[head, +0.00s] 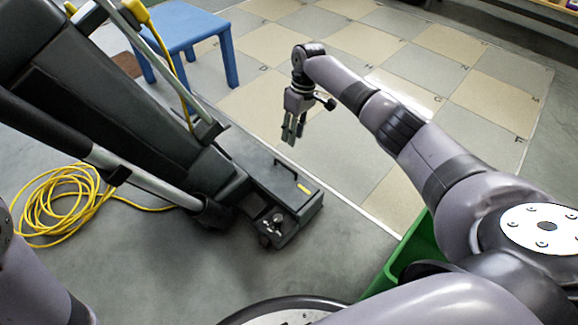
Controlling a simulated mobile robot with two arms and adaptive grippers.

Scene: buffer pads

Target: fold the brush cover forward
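A dark grey floor machine (115,125) leans across the left of the head view, its base on the floor near the middle. The brush cover seems to be the low dark box (262,165) at its foot, with a small black handle on top and a yellow mark near its right end. It looks lowered. My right gripper (291,138) hangs fingers down, above and behind the cover in the picture, apart from it. Its fingers look close together, but the angle hides how far apart they are. Nothing shows between them. My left gripper is out of view.
A coiled yellow cord (60,205) lies on the floor at left. A blue stool (185,30) stands behind the machine. A green bin (415,245) is at lower right, partly hidden by my arm. The checkered floor (340,150) behind is mostly clear.

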